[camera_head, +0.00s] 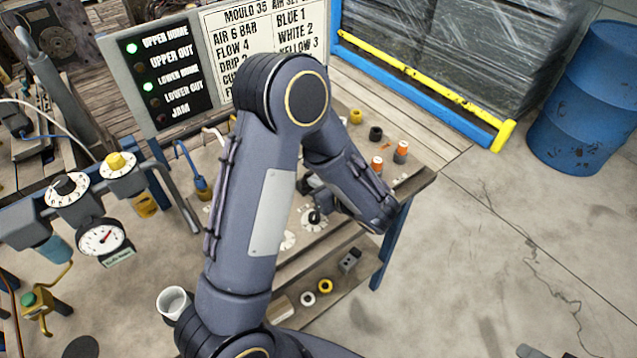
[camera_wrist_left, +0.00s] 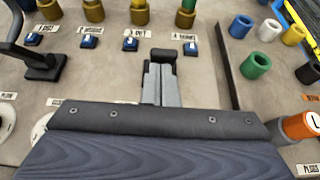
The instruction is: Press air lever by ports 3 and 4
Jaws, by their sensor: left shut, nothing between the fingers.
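My left gripper (camera_wrist_left: 161,72) is shut and empty in the left wrist view, its fingers over the grey panel between two blue, labelled blocks (camera_wrist_left: 130,44) and (camera_wrist_left: 190,48). A dark piece (camera_wrist_left: 184,36) shows just past the fingertips. I cannot tell whether it is the lever, or whether the fingers touch it. Another black lever (camera_wrist_left: 42,66) stands upright at the left, apart from the gripper. Brass fittings (camera_wrist_left: 139,12) line the far edge. In the head view, my left arm hides most of the gripper and the panel below. My right gripper is not in view.
Coloured rings (camera_wrist_left: 255,65) lie right of a dark divider, with an orange-and-white piece (camera_wrist_left: 300,127) nearer. In the head view, a sign board (camera_head: 170,75), gauge (camera_head: 100,237) and white cup (camera_head: 174,300) stand left of my arm. The floor at right is clear up to a blue drum (camera_head: 585,100).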

